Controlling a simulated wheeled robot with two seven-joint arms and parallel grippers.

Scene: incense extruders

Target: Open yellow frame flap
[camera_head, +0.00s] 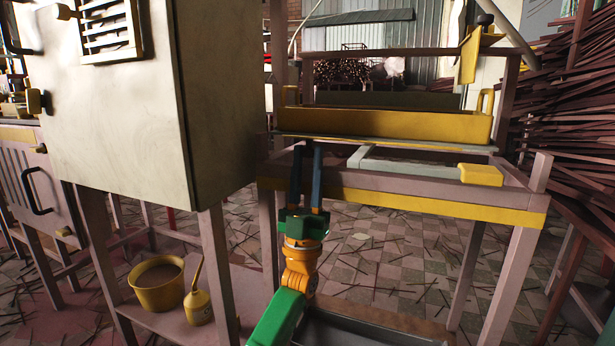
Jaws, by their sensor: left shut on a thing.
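The yellow frame flap (400,125) is a long yellow bar with upright handles at its ends, above a thin grey plate edge on the wooden frame stand. It looks level. My left gripper (307,150) reaches up from below, its two dark blue fingers upright at the left part of the flap's front lower edge. The fingers stand slightly apart and are shut on that edge; the exact contact at the tips is hard to see. My right gripper is not in view.
A large pale cabinet (120,110) stands close on the left. A yellow bucket (158,288) and an oil can (198,306) sit on its lower shelf. A yellow block (480,175) is at the stand's right. Stacked sticks (560,120) fill the far right.

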